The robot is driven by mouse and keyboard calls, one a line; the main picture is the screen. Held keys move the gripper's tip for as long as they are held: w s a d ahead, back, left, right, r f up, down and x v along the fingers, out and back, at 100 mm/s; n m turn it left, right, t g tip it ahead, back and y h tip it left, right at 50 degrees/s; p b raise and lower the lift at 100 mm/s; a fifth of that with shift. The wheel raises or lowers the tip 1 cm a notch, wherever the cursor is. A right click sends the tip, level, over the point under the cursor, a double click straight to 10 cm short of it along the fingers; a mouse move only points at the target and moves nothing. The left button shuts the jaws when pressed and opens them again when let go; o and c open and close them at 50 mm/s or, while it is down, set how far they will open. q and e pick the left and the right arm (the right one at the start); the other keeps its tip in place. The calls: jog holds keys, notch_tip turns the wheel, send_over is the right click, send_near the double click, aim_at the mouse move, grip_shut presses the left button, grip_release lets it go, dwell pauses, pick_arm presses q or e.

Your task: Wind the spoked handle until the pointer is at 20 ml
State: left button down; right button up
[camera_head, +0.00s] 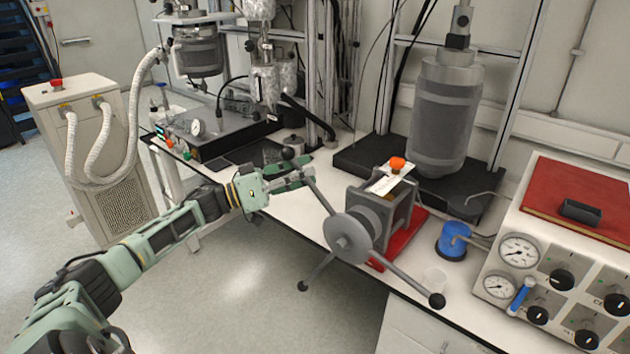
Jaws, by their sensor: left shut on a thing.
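The spoked handle (347,238) is a grey hub with long spokes ending in dark round knobs. It sits on the front of a grey pump body (385,208) on a red base at the bench edge. A pale scale plate (391,181) with an orange-red knob (397,163) lies on top of the body. The pointer and the scale marks are too small to read. My left gripper (297,174) is shut on the upper-left spoke of the handle, near its dark knob. My right gripper is not in view.
A control panel with gauges (519,250) is at the far right. A large grey reactor (445,115) stands behind. The floor (250,290) before the bench is clear.

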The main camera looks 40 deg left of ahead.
pick_arm(q)
jog(key=a+f+n+t+y+b, duration=0.3)
jog(key=a+f+n+t+b, duration=0.2)
jog(key=a+f+n+b, duration=0.3)
jog(key=shift+w+f+n+t+b, duration=0.3)
jog(key=shift+f+n+b, duration=1.1)
jog(key=shift+f, duration=0.6)
jog(key=shift+a, duration=0.1)
jog(key=c, duration=1.8)
grip_release()
jog(key=shift+s, duration=0.1)
jog(key=v, duration=1.2)
